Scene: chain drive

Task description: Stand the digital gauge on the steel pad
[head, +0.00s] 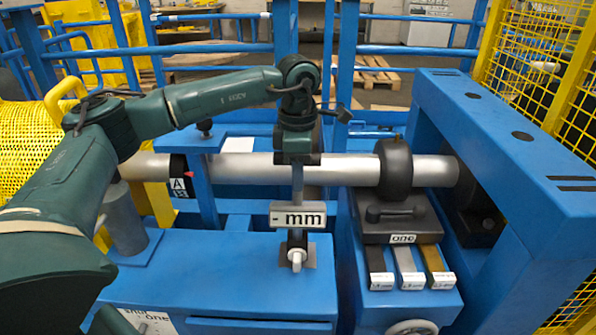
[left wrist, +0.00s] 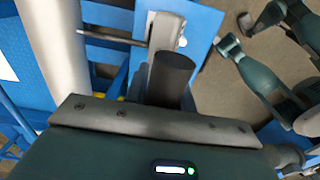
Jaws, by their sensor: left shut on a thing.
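The digital gauge (head: 297,215) has a grey box marked "mm" and a dark lower body ending in a pale round foot. My left gripper (head: 298,172) is above it, shut on its upper part, and the gauge hangs upright. The steel pad (head: 312,250) is a small grey square on the blue bench, partly hidden by the foot. I cannot tell whether the foot touches the pad. In the left wrist view the gauge (left wrist: 165,28) shows beyond a dark block, over blue. My right gripper is not in view.
A long steel shaft (head: 260,168) with a dark collar (head: 395,165) runs behind the gauge. A blue frame (head: 510,140) stands at the right.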

